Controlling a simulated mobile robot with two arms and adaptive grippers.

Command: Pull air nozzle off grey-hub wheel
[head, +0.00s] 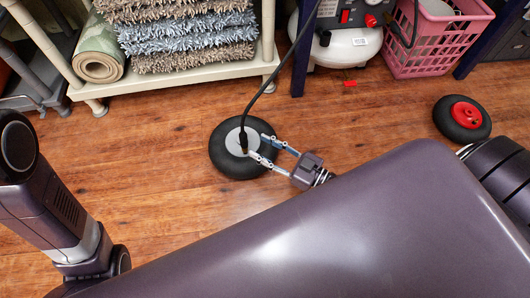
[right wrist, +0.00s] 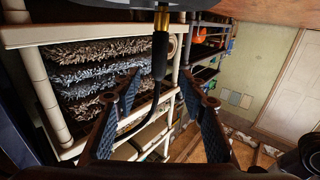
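The grey-hub wheel (head: 222,161) lies flat on the wooden floor in the head view; its dark edge shows at the top of the right wrist view (right wrist: 205,5). The black air nozzle (head: 243,138) stands at the hub with its hose running up and right. In the right wrist view the nozzle (right wrist: 160,55) has a brass end (right wrist: 161,20) at the wheel. My right gripper (head: 257,146) is open, its fingers on either side of the nozzle, with gaps visible in the right wrist view (right wrist: 160,82). My left arm shows at left; its gripper is out of view.
A red-hub wheel (head: 466,112) lies on the floor at right. A cream shelf (head: 185,80) with shaggy rugs stands behind, beside a white compressor tank (head: 345,48) and a pink crate (head: 440,48). The floor left of the grey-hub wheel is clear.

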